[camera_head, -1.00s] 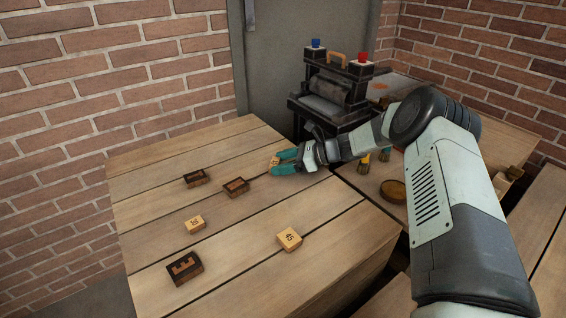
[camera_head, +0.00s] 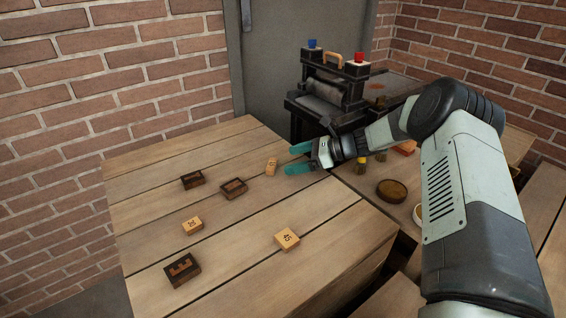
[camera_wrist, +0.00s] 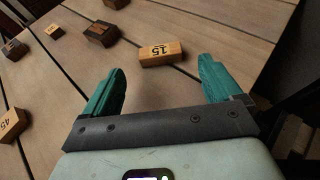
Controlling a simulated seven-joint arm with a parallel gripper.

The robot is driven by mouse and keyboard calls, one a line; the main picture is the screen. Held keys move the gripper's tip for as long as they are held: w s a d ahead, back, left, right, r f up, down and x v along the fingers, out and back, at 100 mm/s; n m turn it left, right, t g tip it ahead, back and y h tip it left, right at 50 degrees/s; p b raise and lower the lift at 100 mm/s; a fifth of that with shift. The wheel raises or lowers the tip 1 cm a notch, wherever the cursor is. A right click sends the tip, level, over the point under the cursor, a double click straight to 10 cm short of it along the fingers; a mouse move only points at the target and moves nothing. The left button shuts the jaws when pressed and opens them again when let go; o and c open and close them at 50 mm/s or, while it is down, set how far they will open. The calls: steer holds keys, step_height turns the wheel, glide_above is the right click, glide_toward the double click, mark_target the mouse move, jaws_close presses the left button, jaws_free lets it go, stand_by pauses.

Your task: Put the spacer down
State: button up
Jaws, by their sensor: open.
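A small light-wood spacer (camera_head: 271,167) marked 15 lies on the wooden table near its back right edge. It also shows in the wrist view (camera_wrist: 161,53), flat on the boards just beyond my fingertips. My gripper (camera_head: 294,159) has teal fingers spread wide and empty. It is to the right of the spacer and apart from it. In the wrist view my gripper (camera_wrist: 164,80) has the spacer ahead of the gap between its fingers, touching neither finger.
Dark wooden blocks (camera_head: 233,188) (camera_head: 193,179) (camera_head: 183,270) and light blocks marked 45 (camera_head: 287,239) and 30 (camera_head: 192,226) lie on the table (camera_head: 150,170). A black hand press (camera_head: 335,90) stands behind. A round wooden dish (camera_head: 392,190) is at the right.

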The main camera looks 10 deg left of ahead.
steer(key=v, duration=0.6)
steer(key=shift+d+r, duration=0.2)
steer(key=shift+d, duration=0.15)
